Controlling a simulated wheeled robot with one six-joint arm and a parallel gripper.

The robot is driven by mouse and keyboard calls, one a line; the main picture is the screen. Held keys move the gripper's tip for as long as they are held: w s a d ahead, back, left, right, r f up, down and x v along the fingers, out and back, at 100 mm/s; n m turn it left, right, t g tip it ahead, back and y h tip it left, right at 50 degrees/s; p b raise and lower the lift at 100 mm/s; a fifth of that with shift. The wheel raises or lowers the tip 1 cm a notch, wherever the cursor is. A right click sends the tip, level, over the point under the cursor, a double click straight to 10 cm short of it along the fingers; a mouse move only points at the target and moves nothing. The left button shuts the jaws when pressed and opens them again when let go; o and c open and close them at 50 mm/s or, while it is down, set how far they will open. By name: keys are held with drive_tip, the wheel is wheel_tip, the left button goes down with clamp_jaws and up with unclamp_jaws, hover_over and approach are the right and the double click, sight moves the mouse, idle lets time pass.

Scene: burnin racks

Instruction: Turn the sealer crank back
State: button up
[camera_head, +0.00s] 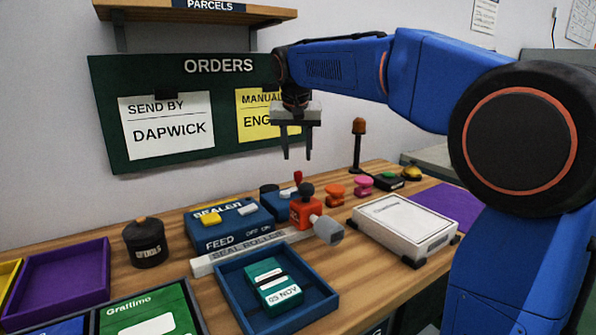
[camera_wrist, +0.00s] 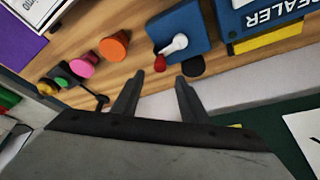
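The sealer (camera_head: 232,224) is a blue box with yellow and white switches, marked FEED and OFF ON. A grey seal roller bar (camera_head: 250,250) lies along its front. At the bar's right end is an orange-red block (camera_head: 303,212) with a dark ball knob (camera_head: 306,189) and a grey cylindrical end (camera_head: 328,230); this looks like the crank. My gripper (camera_head: 297,156) points down in the air above and behind it, apart from everything, fingers open and empty. In the wrist view my gripper (camera_wrist: 171,78) is also open; the sealer (camera_wrist: 270,16) shows upside down, and the crank is not clearly visible.
A smaller blue box with white and red levers (camera_wrist: 172,38) stands behind the crank. Orange (camera_head: 336,193) and pink (camera_head: 363,183) knobs, a white box (camera_head: 405,226) and a lamp post (camera_head: 357,140) stand right. A blue tray (camera_head: 240,298) holding a green packet is in front.

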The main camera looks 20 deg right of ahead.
sight(298, 172)
drive_tip(key=x, duration=0.7)
drive_tip(key=shift+w+d+f, duration=0.1)
drive_tip(key=shift+w+f, duration=0.05)
drive_tip(key=shift+f, duration=0.2)
drive_tip(key=shift+c, duration=0.6)
clamp_jaws()
